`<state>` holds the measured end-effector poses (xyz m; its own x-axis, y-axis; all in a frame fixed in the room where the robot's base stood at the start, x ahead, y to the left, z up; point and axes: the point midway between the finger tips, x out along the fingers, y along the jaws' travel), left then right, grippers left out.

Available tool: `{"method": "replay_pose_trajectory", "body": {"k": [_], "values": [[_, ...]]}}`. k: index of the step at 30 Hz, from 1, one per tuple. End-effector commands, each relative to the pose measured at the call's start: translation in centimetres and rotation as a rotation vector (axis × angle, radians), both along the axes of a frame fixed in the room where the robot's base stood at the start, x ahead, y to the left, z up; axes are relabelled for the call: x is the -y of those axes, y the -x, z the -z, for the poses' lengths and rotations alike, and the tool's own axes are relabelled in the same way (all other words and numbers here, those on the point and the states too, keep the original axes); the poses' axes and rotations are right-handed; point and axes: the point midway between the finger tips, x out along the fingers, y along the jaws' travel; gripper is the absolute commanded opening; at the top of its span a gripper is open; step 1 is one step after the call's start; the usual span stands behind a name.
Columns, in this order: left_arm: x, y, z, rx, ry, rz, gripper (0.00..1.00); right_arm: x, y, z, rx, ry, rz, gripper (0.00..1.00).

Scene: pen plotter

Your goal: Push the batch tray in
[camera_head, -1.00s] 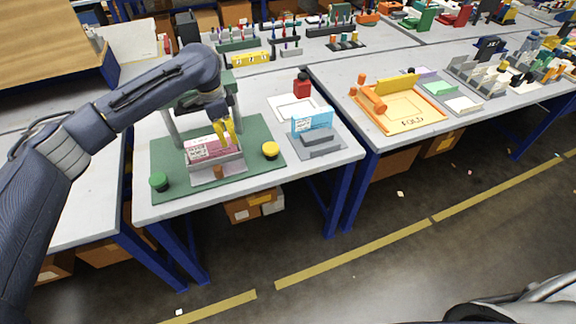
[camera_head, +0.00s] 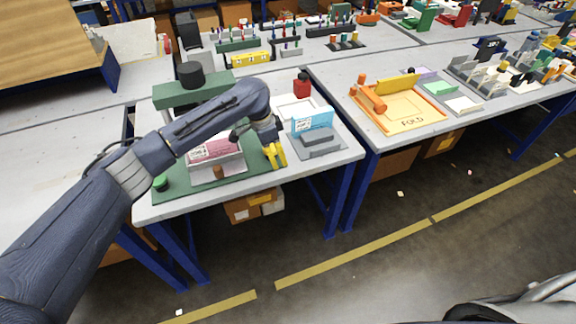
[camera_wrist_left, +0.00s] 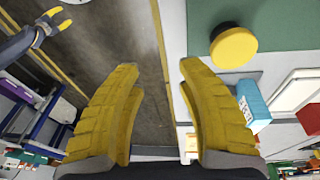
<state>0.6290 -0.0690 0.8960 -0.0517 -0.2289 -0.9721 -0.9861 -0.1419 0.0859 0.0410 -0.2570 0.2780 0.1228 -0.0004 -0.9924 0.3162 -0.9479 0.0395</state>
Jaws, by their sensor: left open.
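The batch tray (camera_head: 228,166) is a pale tray with a pink-and-white block (camera_head: 213,149) in it and a brown knob (camera_head: 218,172) at its front. It sits on the green base of the plotter, under the green overhead beam (camera_head: 193,89). My left gripper (camera_head: 276,157) is open and empty, to the right of the tray at the base's right front edge. Its yellow fingers also show apart in the left wrist view (camera_wrist_left: 159,68), beside a yellow button (camera_wrist_left: 233,47). My forearm covers part of the plotter. My right gripper (camera_wrist_left: 64,17) appears open and empty, far off in the left wrist view.
A green knob (camera_head: 160,182) stands at the base's left front corner. A blue card (camera_head: 312,120) in a grey holder (camera_head: 322,145) stands right of my left gripper. A red bottle (camera_head: 302,86) is behind. An orange folding board (camera_head: 400,108) lies on the neighbouring table.

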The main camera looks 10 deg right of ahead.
Motion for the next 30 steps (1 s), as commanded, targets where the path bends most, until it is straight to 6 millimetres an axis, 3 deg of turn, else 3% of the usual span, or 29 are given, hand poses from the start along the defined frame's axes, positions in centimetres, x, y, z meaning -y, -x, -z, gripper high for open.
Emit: {"method": "replay_pose_trajectory", "body": {"k": [12, 30], "values": [[2.8, 2.5, 1.8, -0.042, 0.021, 0.025, 0.38, 0.0, 0.0, 0.0, 0.0, 0.0, 0.0, 0.44], [3.2, 2.8, 2.0, -0.047, 0.023, 0.028, 0.38, 0.0, 0.0, 0.0, 0.0, 0.0, 0.0, 0.44]]}}
